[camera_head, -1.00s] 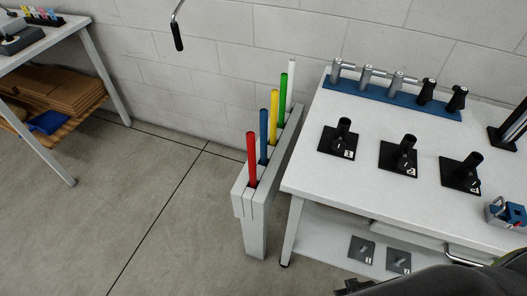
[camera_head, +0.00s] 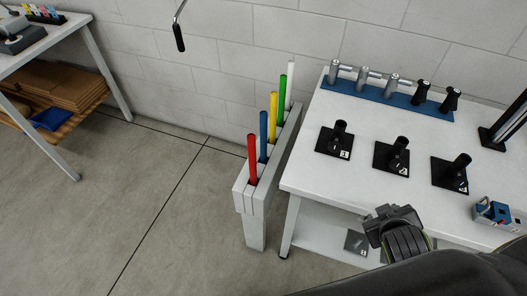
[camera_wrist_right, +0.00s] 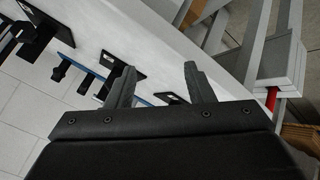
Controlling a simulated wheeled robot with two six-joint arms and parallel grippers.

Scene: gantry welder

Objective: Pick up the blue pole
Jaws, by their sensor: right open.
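The blue pole (camera_head: 264,135) stands upright in a pale slotted rack (camera_head: 247,200) between the red pole (camera_head: 252,160) and the yellow pole (camera_head: 273,110). Its lower end is hidden in the rack. My right gripper (camera_head: 388,218) is by the front edge of the white table, right of the rack and well apart from the blue pole. In the right wrist view, its two fingers (camera_wrist_right: 160,82) are spread with nothing between them. The blue pole cannot be made out there, but part of the red pole (camera_wrist_right: 271,100) shows at the right. My left gripper is not in view.
A green pole (camera_head: 283,92) and a white pole (camera_head: 290,82) stand behind in the same rack. The white table (camera_head: 310,175) beside it carries black holders (camera_head: 334,140) and a blue tool strip (camera_head: 395,96). Open floor (camera_head: 150,200) lies left of the rack.

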